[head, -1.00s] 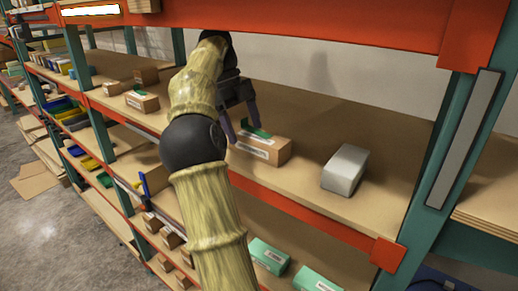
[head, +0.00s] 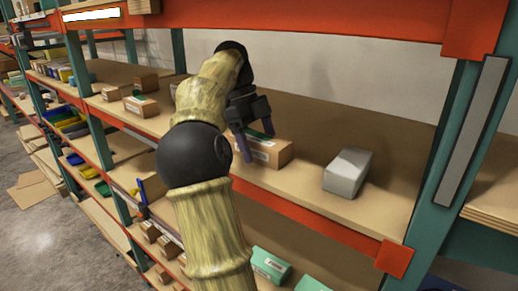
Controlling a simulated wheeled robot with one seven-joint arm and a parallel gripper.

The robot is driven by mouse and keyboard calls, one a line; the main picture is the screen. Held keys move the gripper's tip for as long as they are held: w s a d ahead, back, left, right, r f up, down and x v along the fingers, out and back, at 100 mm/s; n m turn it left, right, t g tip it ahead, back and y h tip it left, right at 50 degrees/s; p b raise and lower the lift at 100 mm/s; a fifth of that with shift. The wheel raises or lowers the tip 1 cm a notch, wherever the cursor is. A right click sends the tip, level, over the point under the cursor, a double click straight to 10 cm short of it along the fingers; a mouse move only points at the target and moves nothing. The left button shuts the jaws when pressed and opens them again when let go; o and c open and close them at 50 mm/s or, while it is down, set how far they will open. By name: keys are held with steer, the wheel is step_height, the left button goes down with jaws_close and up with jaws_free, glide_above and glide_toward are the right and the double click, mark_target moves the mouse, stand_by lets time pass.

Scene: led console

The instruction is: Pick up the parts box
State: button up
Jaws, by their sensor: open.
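A brown cardboard box (head: 276,156) with a white label and green tape on top lies on the middle shelf; it looks like the parts box. My gripper (head: 258,145) is open and points down at this box's left part. One finger is in front of the box's near face, and the other is toward its far side. The gripper covers part of the box's top and left end. I cannot tell whether the fingers touch it.
A grey box (head: 347,174) stands to the right on the same shelf (head: 315,205), with bare shelf between. Smaller cardboard boxes (head: 141,106) stand to the left. An orange beam (head: 300,30) runs above, and a green upright (head: 450,170) stands at right. Green boxes (head: 269,265) lie below.

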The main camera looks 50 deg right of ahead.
stand_by(0.3)
steer(key=c, duration=1.1)
steer(key=shift+r, duration=0.15)
steer(key=shift+r, duration=0.65)
steer(key=shift+a+f+b, duration=0.15)
steer(key=shift+a+b, duration=0.15)
steer(key=a, duration=0.5)
steer(key=s+a+b, duration=0.1)
steer(key=a, duration=0.5)
steer(key=a+b, duration=0.1)
steer(key=a, duration=0.5)
steer(key=shift+s+a, duration=0.15)
steer(key=shift+s, duration=0.05)
steer(key=shift+w, duration=0.1)
